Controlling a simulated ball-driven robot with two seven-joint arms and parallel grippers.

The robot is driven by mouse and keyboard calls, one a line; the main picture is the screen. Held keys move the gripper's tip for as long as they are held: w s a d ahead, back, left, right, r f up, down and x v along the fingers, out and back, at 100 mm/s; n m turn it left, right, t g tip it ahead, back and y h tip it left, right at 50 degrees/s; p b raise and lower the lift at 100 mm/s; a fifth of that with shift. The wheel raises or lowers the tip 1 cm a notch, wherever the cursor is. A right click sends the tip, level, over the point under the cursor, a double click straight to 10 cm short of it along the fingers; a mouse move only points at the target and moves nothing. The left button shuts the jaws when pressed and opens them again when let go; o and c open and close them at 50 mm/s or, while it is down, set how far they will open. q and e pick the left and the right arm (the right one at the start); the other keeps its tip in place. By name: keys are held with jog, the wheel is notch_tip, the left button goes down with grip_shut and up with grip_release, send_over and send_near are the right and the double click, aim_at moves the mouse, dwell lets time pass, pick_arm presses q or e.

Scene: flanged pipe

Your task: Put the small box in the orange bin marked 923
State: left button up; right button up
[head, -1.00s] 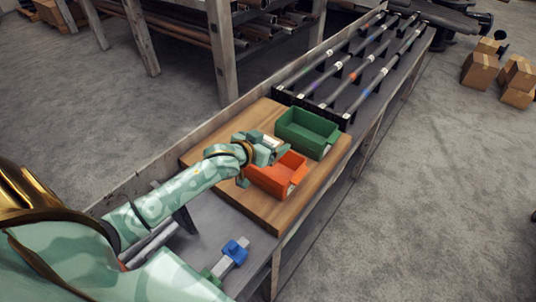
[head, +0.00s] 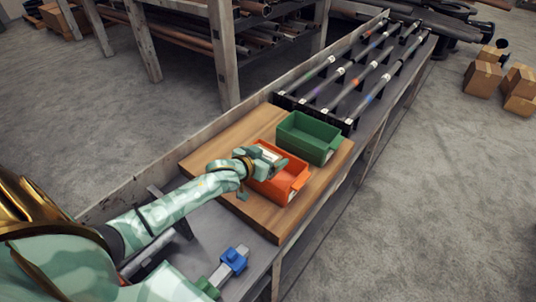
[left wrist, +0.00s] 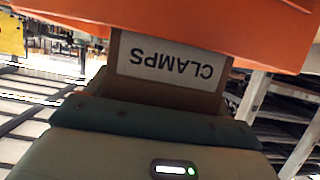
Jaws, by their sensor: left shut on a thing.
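The small box (left wrist: 119,73) is brown cardboard with a white label reading CLAMPS, upside down in the left wrist view. My left gripper (head: 272,162) is shut on it and holds it at the back left part of the orange bin (head: 291,187), in the head view. The orange bin also fills the top of the left wrist view (left wrist: 220,22), overlapping the box's edge. Whether the box touches the bin cannot be told. No 923 mark is readable. My right gripper is not in view.
A green bin (head: 309,136) stands just behind the orange one on a wooden board (head: 222,141). Several pipes lie on black racks (head: 346,126) farther along the bench. A blue clamp-like part (head: 234,259) lies near the front. Cardboard boxes (head: 482,78) sit on the floor at right.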

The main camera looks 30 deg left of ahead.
pick_arm(q)
jog(key=shift+f, duration=0.2)
jog(key=o, duration=1.1)
jog(key=shift+r, duration=0.15)
jog(key=p+v, duration=0.3)
jog(key=v, duration=0.9)
jog(key=shift+r+p, duration=0.35)
jog(key=shift+r, duration=0.05)
